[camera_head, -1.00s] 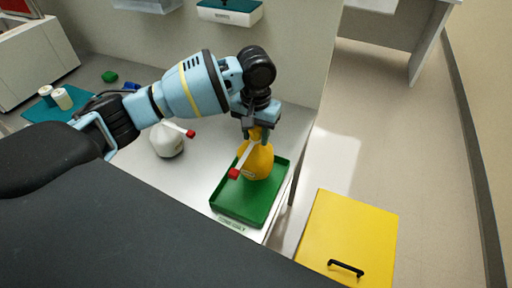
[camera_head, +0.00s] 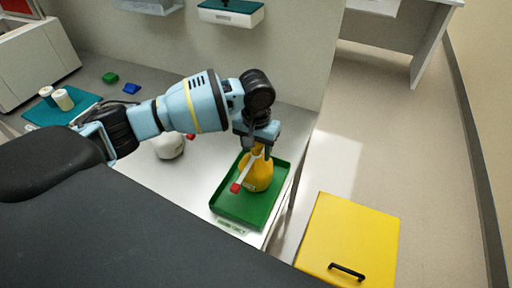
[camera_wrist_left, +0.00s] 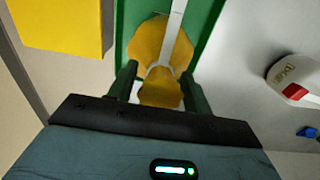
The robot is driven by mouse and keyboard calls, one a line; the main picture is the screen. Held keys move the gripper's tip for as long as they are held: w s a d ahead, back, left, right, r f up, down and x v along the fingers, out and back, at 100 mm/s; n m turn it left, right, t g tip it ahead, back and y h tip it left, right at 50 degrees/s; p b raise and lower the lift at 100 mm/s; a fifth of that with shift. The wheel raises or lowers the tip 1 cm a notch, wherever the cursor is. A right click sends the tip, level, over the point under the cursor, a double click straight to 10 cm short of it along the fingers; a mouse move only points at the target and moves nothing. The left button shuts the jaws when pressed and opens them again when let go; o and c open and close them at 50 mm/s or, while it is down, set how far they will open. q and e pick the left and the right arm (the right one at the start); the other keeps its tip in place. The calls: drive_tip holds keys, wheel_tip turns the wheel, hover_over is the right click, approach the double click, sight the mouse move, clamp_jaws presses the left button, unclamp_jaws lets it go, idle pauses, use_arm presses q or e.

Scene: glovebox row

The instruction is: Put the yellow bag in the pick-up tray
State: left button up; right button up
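The yellow bag (camera_head: 257,178), with a white strap and red tag end, sits upright in the green pick-up tray (camera_head: 229,204), towards its far part. My left gripper (camera_head: 258,150) points down over the bag's neck. In the left wrist view, the yellow bag (camera_wrist_left: 160,93) has its gathered top between the two fingers of my left gripper (camera_wrist_left: 160,75). The fingers stand apart, with small gaps on both sides of the neck. The green tray (camera_wrist_left: 207,32) shows around the bag. My right gripper is not in view.
A whitish bag (camera_head: 168,147) with a red tag end stands left of the tray on the bench. A yellow cabinet (camera_head: 350,235) stands right of the bench.

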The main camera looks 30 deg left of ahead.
use_arm(q)
drive_tip(key=shift+o, duration=0.7)
drive_tip(key=shift+r, duration=0.1)
wheel_tip(320, 180, up, 11)
drive_tip(key=shift+r+p, duration=0.1)
drive_tip(key=shift+p, duration=0.5)
drive_tip(key=shift+r, duration=0.4)
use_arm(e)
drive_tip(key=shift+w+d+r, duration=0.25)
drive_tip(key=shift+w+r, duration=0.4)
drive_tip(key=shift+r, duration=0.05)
